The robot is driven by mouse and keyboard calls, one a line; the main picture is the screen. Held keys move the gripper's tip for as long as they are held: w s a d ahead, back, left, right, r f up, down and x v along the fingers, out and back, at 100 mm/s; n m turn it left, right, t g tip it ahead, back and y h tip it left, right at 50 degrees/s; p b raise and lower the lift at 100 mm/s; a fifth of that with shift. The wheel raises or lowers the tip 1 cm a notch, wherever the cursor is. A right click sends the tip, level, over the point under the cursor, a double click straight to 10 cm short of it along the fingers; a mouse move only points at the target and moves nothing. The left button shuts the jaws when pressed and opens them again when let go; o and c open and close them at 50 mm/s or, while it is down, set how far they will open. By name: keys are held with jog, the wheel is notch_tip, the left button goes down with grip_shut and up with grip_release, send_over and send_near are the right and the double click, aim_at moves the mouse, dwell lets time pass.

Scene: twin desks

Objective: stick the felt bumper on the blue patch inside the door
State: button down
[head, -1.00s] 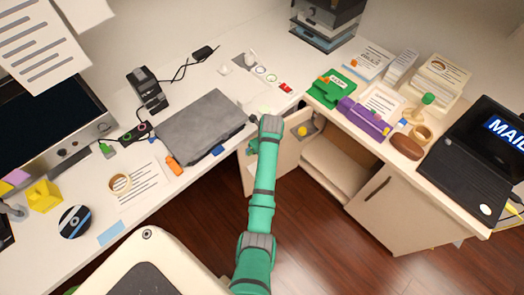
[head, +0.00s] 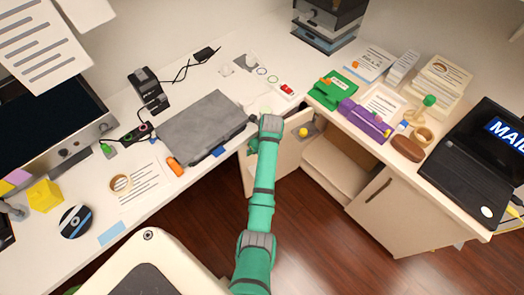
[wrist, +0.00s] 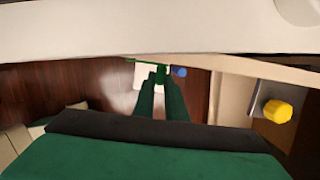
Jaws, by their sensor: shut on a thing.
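The cabinet door (head: 290,140) stands open between the two desks. Its pale panel also shows at the right of the wrist view (wrist: 232,95). My gripper (wrist: 160,76) is in the middle of the wrist view, its green fingers close together on a small thing at the tips. I take this to be the felt bumper; its shape is mostly hidden. A small blue spot (wrist: 180,71) shows just right of the fingertips; I cannot tell whether it is the blue patch. In the head view my gripper (head: 253,146) is partly hidden behind my arm, beside the door.
A yellow knob (wrist: 277,111) on a grey plate is right of my gripper, on the door side. The desk edge (wrist: 150,30) runs across the top of the wrist view. The open cabinet (head: 335,165) is right of the door. Wooden floor is clear below.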

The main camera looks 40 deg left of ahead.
jog(key=shift+w+a, duration=0.1)
jog(key=shift+a, duration=0.1)
jog(key=c, duration=1.7)
grip_release()
jog(key=shift+d, duration=0.2)
jog(key=shift+s+d, duration=0.45)
jog(key=shift+d, duration=0.75)
jog(key=shift+s+d, duration=0.4)
jog(key=shift+d, duration=0.85)
jog(key=shift+s+d, duration=0.45)
jog(key=shift+d, duration=0.75)
jog(key=shift+f, duration=0.1)
